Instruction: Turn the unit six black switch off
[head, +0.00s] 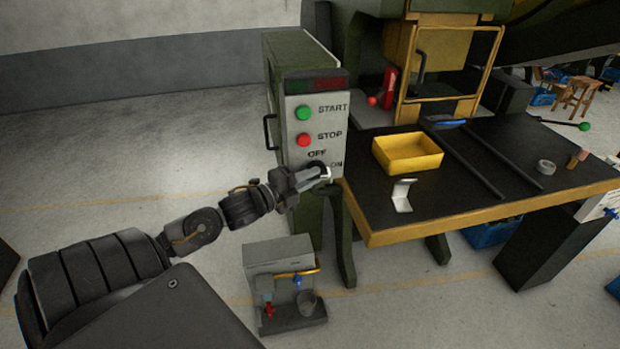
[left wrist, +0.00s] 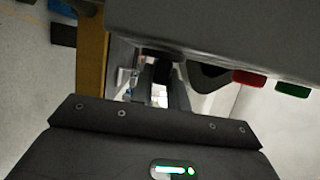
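The black switch (head: 315,165) is on the front of the grey control panel (head: 298,158), below the red STOP button, between the OFF and ON labels. My left gripper (head: 324,175) is in front of the panel at the switch and partly covers it and the ON label. In the left wrist view a dark knob-like shape (left wrist: 210,76) lies just right of my left gripper's fingers (left wrist: 162,75). Whether they touch it, and the switch's exact angle, I cannot tell. My right gripper is not in view.
A green START button (head: 303,113) and red STOP button (head: 303,140) sit above the switch. The black worktable (head: 450,205) on the right holds a yellow tray (head: 408,165) and a white bent plate (head: 402,194). A small grey unit (head: 280,262) stands below.

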